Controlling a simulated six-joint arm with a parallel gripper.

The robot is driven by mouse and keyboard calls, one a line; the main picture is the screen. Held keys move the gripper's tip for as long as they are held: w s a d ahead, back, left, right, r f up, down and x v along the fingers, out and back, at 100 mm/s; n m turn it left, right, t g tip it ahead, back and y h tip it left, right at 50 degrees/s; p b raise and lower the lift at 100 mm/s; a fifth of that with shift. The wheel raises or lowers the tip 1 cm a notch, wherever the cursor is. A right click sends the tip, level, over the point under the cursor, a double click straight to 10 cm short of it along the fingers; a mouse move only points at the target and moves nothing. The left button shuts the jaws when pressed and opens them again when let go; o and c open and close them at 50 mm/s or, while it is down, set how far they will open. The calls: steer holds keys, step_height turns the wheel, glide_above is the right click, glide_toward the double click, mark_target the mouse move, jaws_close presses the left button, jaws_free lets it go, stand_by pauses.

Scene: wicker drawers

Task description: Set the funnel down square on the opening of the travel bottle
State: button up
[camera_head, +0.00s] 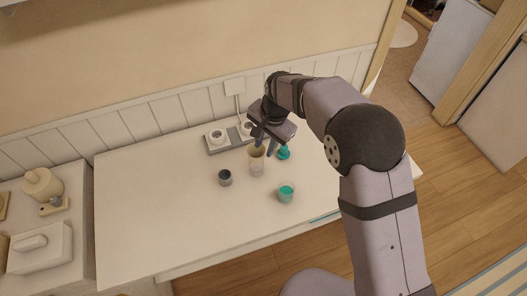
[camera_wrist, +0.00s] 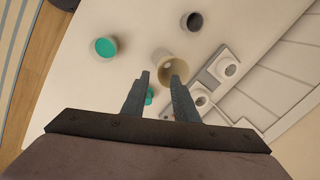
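In the head view, the tan funnel (camera_head: 256,152) shows at the top of a pale, see-through travel bottle (camera_head: 257,169) on the table. In the wrist view I look into the funnel (camera_wrist: 164,59), with a small pale hole inside its round rim. I cannot tell whether it sits fully square on the bottle's opening. My gripper (camera_head: 264,148) is close above the funnel. In the wrist view, the two fingers of my gripper (camera_wrist: 159,75) are apart with nothing clearly held between them. The right fingertip overlaps the funnel's near edge; contact is unclear.
A teal-filled cup (camera_head: 287,193) and a dark cup (camera_head: 225,177) stand in front of the bottle. A small teal thing (camera_head: 284,153) is just right of my gripper. A grey-and-white stand (camera_head: 230,141) is behind. The table's left side (camera_head: 150,210) is clear.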

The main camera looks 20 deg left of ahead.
steer(key=shift+d+r, duration=0.1)
steer(key=shift+r, duration=0.45)
steer(key=s+d+f+n+g+h, duration=0.1)
steer(key=s+d+f+n, duration=0.35)
steer(key=s+d, duration=0.2)
steer(key=s+d+f+n+g+h, duration=0.1)
steer(key=s+d+f+n+h, duration=0.15)
steer(key=s+d+n, duration=0.4)
steer(key=s+d+r+m, duration=0.2)
steer(key=s+d, duration=0.1)
steer(key=d, duration=0.5)
steer(key=s+d+r+m, duration=0.2)
steer(key=s+d, duration=0.1)
steer(key=d, duration=0.5)
steer(key=w+d+r+m+t+y, duration=0.1)
steer(key=d+r+m, duration=0.3)
steer(key=d, duration=0.4)
steer(key=shift+w+r, duration=0.6)
steer(key=shift+w, duration=0.3)
